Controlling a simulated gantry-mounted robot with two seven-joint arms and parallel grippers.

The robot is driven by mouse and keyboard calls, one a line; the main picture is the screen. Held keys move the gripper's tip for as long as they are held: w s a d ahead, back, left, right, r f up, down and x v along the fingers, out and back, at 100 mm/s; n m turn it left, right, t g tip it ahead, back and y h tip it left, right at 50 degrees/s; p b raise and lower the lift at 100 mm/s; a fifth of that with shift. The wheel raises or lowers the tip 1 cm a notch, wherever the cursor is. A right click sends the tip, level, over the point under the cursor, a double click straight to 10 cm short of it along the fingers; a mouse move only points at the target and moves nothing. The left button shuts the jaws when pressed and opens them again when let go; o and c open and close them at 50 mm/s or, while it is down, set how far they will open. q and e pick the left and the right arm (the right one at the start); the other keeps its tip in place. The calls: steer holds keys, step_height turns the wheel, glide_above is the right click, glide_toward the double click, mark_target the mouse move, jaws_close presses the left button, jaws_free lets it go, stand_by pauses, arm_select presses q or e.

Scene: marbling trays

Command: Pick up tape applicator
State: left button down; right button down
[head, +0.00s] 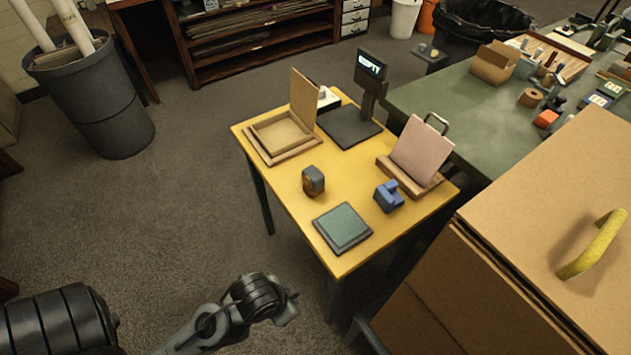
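A small dark grey block-shaped holder with a brown-orange round part (313,181) stands on the yellow table, left of the middle. It looks like a tape applicator. A blue device (388,197) with a stepped shape sits to its right on the same table; I cannot tell if it is a tape tool too. My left arm comes in at the bottom, and its dark end (278,303) is over the floor in front of the table, apart from both objects. Its fingers cannot be made out. My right gripper is not in view.
The yellow table (285,203) also holds a green pad (342,228), an open wooden box (275,135), a black stand with a display (371,72) and a pinkish board (422,150) on a wooden base. A large cardboard box (550,220) stands at right.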

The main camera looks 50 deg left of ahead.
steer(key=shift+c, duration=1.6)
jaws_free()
